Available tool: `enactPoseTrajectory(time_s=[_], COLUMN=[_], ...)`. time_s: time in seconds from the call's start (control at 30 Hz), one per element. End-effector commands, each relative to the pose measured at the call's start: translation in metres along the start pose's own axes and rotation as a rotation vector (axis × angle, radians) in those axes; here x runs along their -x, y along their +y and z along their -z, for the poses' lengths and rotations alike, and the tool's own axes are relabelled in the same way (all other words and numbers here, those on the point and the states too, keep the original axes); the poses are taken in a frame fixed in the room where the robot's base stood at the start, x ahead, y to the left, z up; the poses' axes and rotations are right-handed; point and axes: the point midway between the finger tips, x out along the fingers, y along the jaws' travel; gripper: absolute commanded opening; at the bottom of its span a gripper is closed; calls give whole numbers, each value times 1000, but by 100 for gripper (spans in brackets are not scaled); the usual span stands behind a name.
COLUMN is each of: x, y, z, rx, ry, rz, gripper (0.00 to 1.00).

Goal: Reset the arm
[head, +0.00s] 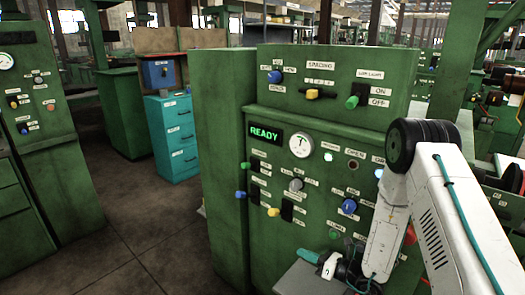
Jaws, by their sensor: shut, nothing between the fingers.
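My white arm comes in from the right, with a black elbow joint, and folds down in front of the green machine (222,160). My gripper (309,257) is low at the front, with teal at its tip, pointing left. It is shut and holds nothing. It looks close to the lower front of the machine, but I cannot tell the gap. The wrist and the forearm hide part of the machine's lower right panel.
The machine carries a READY display (265,134), a round gauge (301,145), a yellow-handled switch (313,94) and several coloured knobs. A teal drawer cabinet (173,138) and another green machine (38,120) stand left. The floor (140,235) between them is clear.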

Motion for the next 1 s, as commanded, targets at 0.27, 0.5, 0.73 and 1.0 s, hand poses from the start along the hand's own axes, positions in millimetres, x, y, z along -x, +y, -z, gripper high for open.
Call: enactPoseTrajectory(time_s=[0.27,0.5,0.73,1.0], x=[17,57,117,190], y=[95,178,238,276], z=[-8,-46,-77,-108], rx=[226,551,910,1312], ry=[197,354,525,752], rz=[-372,-729,-1046,-1329], gripper=[0,0,0,0])
